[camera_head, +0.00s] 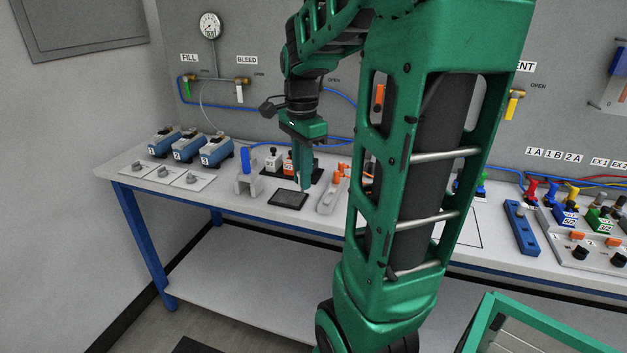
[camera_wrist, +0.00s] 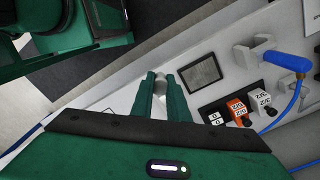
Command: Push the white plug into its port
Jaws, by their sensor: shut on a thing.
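My gripper (camera_head: 304,186) points down over the workbench, beside the labelled valve blocks in the head view. In the wrist view, the gripper's green fingers (camera_wrist: 162,92) are closed around a small whitish-grey piece (camera_wrist: 160,84), which appears to be the white plug. Only its tip shows between the fingers. A grey-white valve block (camera_wrist: 259,102) and an orange valve block (camera_wrist: 238,110) stand to the right of the fingers, on a dark base. The plug's own port cannot be made out. The head view does not show the plug clearly.
A dark square pad (camera_head: 288,199) lies flat on the bench. Blue units (camera_head: 215,150) stand at the left, a blue bar (camera_head: 521,228) at the right. Hoses run along the wall.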

